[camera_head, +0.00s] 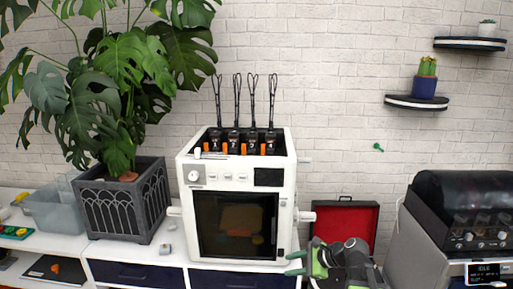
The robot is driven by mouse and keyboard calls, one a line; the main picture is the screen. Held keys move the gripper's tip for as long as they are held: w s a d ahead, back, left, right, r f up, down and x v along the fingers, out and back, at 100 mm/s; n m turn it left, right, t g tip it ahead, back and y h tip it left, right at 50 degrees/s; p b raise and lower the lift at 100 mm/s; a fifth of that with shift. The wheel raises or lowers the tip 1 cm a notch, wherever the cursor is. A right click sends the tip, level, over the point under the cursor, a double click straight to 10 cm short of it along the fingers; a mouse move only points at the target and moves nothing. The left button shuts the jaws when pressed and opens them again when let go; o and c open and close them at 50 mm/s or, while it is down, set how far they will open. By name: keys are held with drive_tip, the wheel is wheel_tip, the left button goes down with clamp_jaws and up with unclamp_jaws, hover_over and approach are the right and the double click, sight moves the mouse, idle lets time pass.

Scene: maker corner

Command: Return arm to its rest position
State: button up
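My arm shows at the bottom of the head view, right of centre, as a folded cluster of dark grey and green parts. Two green tips stick out at its left side, which look like the end of my gripper (295,264). They lie in front of the lower right corner of the white machine in the picture. Whether the fingers are open or shut is not clear. I see nothing held there. The lower part of the arm is cut off by the frame edge.
A white boxy machine (236,180) with a dark window stands on a white cabinet (120,247). A potted plant (123,205) is to its left, beside a clear bin (55,211). An open red case (345,222) and a dark-lidded machine (462,210) stand right.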

drive_tip(key=s+a+f+n+g+h, duration=0.3)
drive_tip(key=s+a+f+n, duration=0.1)
drive_tip(key=s+a+n, duration=0.15)
drive_tip(key=s+d+f+n+g+h, duration=0.2)
drive_tip(key=s+d+f+n+h, duration=0.2)
drive_tip(key=d+n, duration=0.5)
drive_tip(key=s+n+h, duration=0.1)
drive_tip(key=n, duration=0.2)
drive_tip(key=shift+s+g+h+p, duration=0.3)
drive_tip(key=shift+s+h+p, duration=0.05)
drive_tip(key=shift+h+p, duration=0.05)
